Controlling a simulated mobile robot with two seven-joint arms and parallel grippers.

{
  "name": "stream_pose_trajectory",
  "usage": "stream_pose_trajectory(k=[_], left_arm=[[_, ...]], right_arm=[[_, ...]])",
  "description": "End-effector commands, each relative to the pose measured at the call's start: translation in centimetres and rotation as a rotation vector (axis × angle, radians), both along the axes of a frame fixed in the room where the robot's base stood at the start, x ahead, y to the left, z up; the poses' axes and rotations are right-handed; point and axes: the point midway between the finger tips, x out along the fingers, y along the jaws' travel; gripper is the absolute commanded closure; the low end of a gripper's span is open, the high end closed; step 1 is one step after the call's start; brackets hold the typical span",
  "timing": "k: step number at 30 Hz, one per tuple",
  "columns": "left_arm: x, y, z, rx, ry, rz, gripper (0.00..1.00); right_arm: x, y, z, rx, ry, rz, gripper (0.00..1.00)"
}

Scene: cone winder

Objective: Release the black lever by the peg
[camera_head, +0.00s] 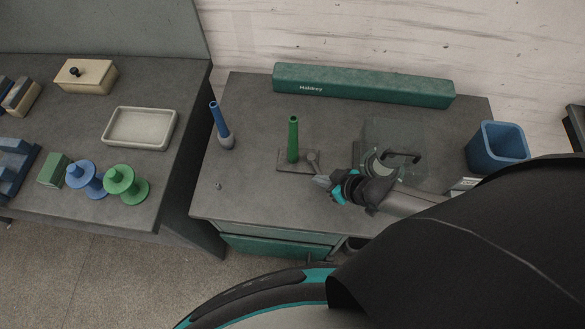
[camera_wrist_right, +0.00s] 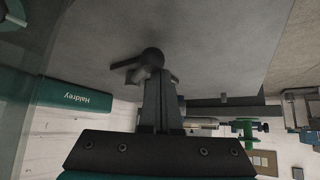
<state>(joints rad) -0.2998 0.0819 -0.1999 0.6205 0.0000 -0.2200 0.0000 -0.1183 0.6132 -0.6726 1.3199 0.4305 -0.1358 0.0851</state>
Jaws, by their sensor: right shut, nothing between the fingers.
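The green peg (camera_head: 293,138) stands upright on a dark base plate (camera_head: 285,166) on the middle desk. The black lever (camera_head: 312,157) with a round knob is just right of the peg. The knob also shows in the right wrist view (camera_wrist_right: 152,56), right at my fingertips. My right gripper (camera_head: 320,181) comes in from the right, just in front of the lever in the head view. Its fingers (camera_wrist_right: 159,85) are shut with nothing between them. They look close to the knob; I cannot tell if they touch it. My left gripper is out of view.
A blue bin (camera_head: 497,146) is at the right, a long green box (camera_head: 362,87) at the back. The front left of the desk is mostly clear.

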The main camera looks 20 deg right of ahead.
Motion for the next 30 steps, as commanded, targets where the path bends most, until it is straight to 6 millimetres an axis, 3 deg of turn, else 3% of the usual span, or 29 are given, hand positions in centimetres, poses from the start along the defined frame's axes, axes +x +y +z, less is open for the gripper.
stream_pose_trajectory(k=[30], left_arm=[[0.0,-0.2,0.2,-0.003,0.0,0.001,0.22]], right_arm=[[0.4,-1.2,0.2,-0.012,-0.001,-0.006,1.0]])
